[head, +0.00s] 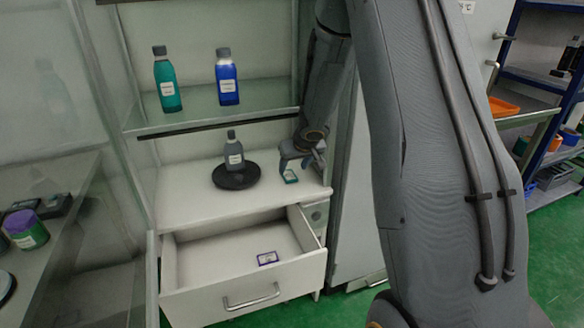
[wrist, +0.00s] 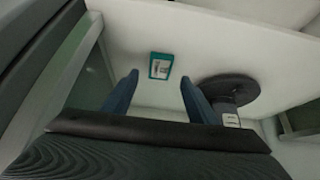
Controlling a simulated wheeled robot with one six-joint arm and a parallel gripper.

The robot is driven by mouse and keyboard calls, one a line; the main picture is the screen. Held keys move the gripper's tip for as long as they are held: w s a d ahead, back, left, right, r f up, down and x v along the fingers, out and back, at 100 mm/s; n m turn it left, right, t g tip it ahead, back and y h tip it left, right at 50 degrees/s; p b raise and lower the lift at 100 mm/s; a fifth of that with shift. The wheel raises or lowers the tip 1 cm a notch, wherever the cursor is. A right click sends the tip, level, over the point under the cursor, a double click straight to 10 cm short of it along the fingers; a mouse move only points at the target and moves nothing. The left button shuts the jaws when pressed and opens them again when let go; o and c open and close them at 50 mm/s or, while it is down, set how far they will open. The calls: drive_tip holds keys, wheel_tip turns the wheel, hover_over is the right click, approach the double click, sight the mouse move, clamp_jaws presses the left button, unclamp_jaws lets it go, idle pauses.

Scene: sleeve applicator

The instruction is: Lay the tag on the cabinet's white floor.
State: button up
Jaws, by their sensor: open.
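A small tag with a teal border (head: 290,176) appears to lie flat on the cabinet's white floor (head: 190,197), right of the black round dish. In the wrist view the tag (wrist: 161,66) lies on the white surface (wrist: 190,30), just beyond and between my fingertips, touching neither. My gripper (head: 294,166) is open above the tag, its two blue fingers spread. It also shows in the wrist view (wrist: 158,82) with nothing between the fingers.
A grey bottle (head: 234,152) stands on the black round dish (head: 236,179), left of my gripper. A glass shelf (head: 200,113) above holds a teal bottle (head: 166,80) and a blue bottle (head: 227,78). Below, an open drawer (head: 225,293) holds a purple-edged tag (head: 267,258).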

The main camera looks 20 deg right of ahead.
drive_tip(key=s+a+r+g+h+p, duration=0.1)
drive_tip(key=s+r+p, duration=0.1)
drive_tip(key=s+r, duration=0.45)
drive_tip(key=s+a+r+g+h+p, duration=0.1)
drive_tip(key=s+a+r, duration=0.15)
drive_tip(key=s, duration=0.65)
drive_tip(key=s+a+g+y, duration=0.1)
drive_tip(key=s+a, duration=0.3)
drive_tip(key=s, duration=0.5)
drive_tip(key=s+a+r+g+y, duration=0.1)
drive_tip(key=s+a+g, duration=0.2)
drive_tip(key=s, duration=0.6)
drive_tip(key=shift+s+a, duration=0.4)
drive_tip(key=shift+a, duration=0.25)
